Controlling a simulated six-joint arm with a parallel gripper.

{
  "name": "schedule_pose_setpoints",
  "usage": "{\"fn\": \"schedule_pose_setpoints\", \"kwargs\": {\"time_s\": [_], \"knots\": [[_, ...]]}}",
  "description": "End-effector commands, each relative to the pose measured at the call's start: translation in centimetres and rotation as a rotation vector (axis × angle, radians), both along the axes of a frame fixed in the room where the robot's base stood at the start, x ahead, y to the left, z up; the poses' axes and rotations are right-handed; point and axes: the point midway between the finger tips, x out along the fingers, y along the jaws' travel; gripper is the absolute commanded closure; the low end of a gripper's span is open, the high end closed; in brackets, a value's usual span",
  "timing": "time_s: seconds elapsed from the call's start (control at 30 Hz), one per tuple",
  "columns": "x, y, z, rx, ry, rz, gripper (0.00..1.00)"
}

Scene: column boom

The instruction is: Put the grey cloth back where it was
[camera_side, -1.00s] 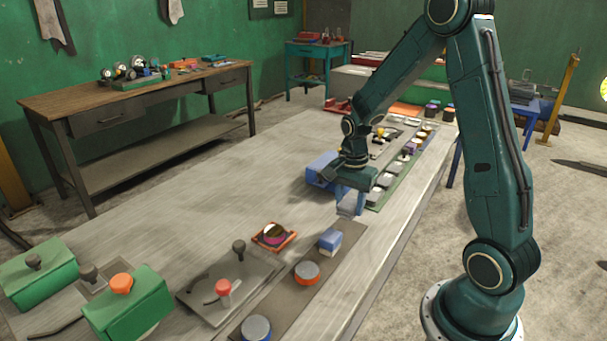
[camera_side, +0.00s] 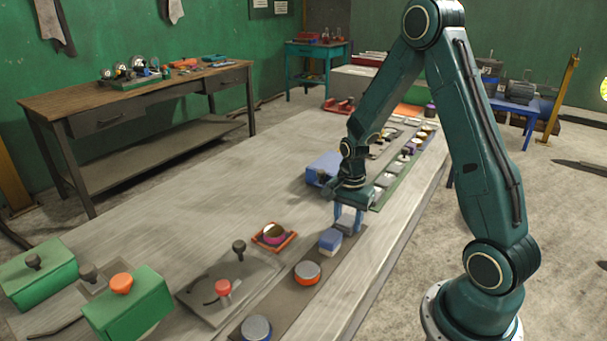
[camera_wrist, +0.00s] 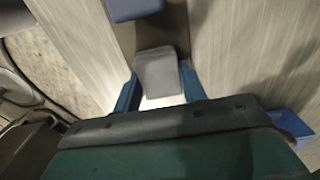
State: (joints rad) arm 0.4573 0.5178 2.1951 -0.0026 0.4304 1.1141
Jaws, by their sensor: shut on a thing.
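My gripper (camera_side: 348,221) is shut on the grey cloth, a small folded block that shows between the two blue fingers in the wrist view (camera_wrist: 158,72). In the side view the cloth (camera_side: 345,228) is partly hidden by the fingers. It is at the far end of the dark strip (camera_side: 322,257), just beyond the blue-and-white block (camera_side: 330,240). In the wrist view the cloth overlaps the end of the strip (camera_wrist: 176,32), with the blue block (camera_wrist: 136,8) ahead of it. I cannot tell whether the cloth touches the strip.
An orange-rimmed round tin (camera_side: 307,272) and a grey-blue round tin (camera_side: 256,327) stand along the strip. An orange tray (camera_side: 274,237) and a grey plate with knobs (camera_side: 228,285) lie to the left. A blue box (camera_side: 322,168) stands behind my gripper. The table's left middle is clear.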

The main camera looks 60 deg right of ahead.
Motion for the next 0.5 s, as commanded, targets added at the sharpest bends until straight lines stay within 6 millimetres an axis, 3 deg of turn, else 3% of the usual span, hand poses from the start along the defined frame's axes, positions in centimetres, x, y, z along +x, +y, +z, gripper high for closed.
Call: {"fn": "schedule_pose_setpoints", "kwargs": {"time_s": [0.3, 0.33, 0.43, 0.5], "knots": [[-0.02, 0.01, -0.3, 0.001, 0.001, 0.0, 0.8], [-0.02, 0.01, -0.33, 0.001, 0.001, 0.0, 0.57], [-0.02, 0.01, -0.29, 0.001, 0.001, 0.0, 0.37], [-0.01, 0.01, -0.29, 0.0, 0.001, 0.0, 0.37]]}}
